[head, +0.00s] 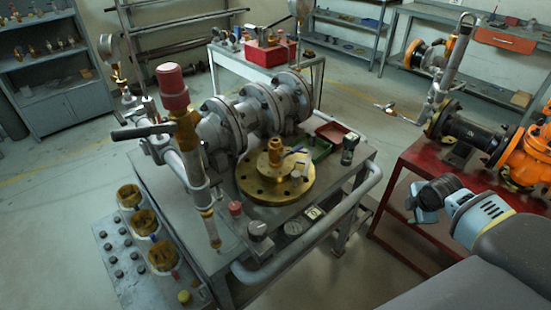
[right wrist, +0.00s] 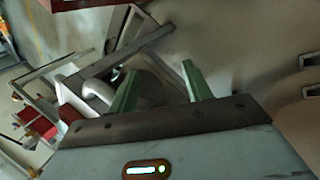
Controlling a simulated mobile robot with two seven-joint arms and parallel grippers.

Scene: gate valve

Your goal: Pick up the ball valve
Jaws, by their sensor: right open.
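A small brass valve (head: 275,152) with a blue lever, which looks like the ball valve, stands on a round gold flange (head: 262,188) on the grey cart in the head view. My right gripper (head: 424,198) is open and empty, well to the right of the cart and apart from the valve. In the right wrist view its two green fingers (right wrist: 160,88) are spread with nothing held between them. The valve cannot be made out in the right wrist view. My left gripper is not in view.
The grey cart (head: 231,259) has a pipe handrail (head: 315,221) along its near side. Large grey flanged pipework (head: 255,112) stands behind the brass valve. A red table (head: 408,172) with orange pipework lies beside my right arm. Floor separates cart and red table.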

